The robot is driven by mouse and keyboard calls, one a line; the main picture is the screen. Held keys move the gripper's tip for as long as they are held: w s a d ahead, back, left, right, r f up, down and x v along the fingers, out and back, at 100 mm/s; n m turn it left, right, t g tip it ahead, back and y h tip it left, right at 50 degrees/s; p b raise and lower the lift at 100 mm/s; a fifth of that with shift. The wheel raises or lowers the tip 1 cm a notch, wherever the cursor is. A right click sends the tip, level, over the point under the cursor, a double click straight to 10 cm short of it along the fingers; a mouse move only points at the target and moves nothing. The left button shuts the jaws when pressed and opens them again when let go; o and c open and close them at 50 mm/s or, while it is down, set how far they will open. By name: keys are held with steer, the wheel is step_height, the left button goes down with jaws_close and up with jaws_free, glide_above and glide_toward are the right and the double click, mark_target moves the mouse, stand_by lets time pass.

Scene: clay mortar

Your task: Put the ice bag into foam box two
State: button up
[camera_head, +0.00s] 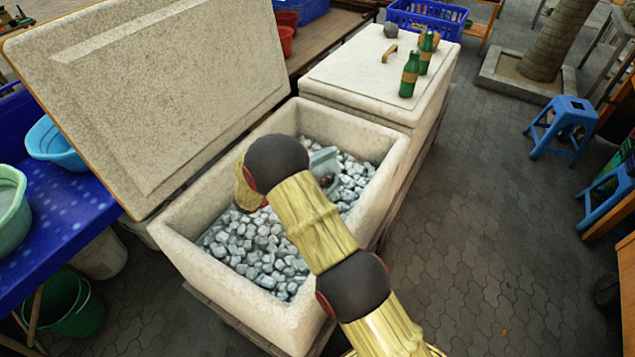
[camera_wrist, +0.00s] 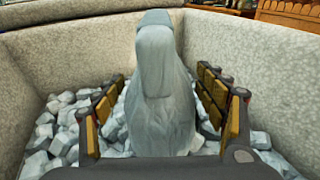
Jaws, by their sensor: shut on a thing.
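The ice bag (camera_wrist: 165,90) is a pale grey, translucent sack standing between the two padded fingers of my gripper (camera_wrist: 160,100) in the wrist view. My gripper is shut on it. In the head view only part of the bag (camera_head: 322,160) shows, past my arm, which hides most of my gripper. The bag is inside the open foam box (camera_head: 180,240), at or just above the loose ice cubes (camera_head: 265,250); I cannot tell whether it touches them. A second foam box (camera_head: 385,118) stands behind, its lid closed. No label shows which is box two.
The open box's big lid (camera_head: 150,90) leans up at the left. A blue table (camera_head: 60,240) is at left; the paved floor at right is mostly clear.

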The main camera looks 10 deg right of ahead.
steer(key=shift+f+b, duration=0.5)
steer(key=shift+f, duration=1.25)
steer(key=shift+f, duration=0.1)
steer(key=o, duration=2.1)
steer(key=shift+f, duration=0.15)
steer(key=shift+a+r, duration=0.2)
steer(key=shift+a, duration=0.05)
steer(key=p+v, duration=0.2)
steer(key=v, duration=0.9)
steer(key=shift+s+a+p, duration=0.15)
steer(key=shift+a+p, duration=0.1)
steer(key=shift+p, duration=0.05)
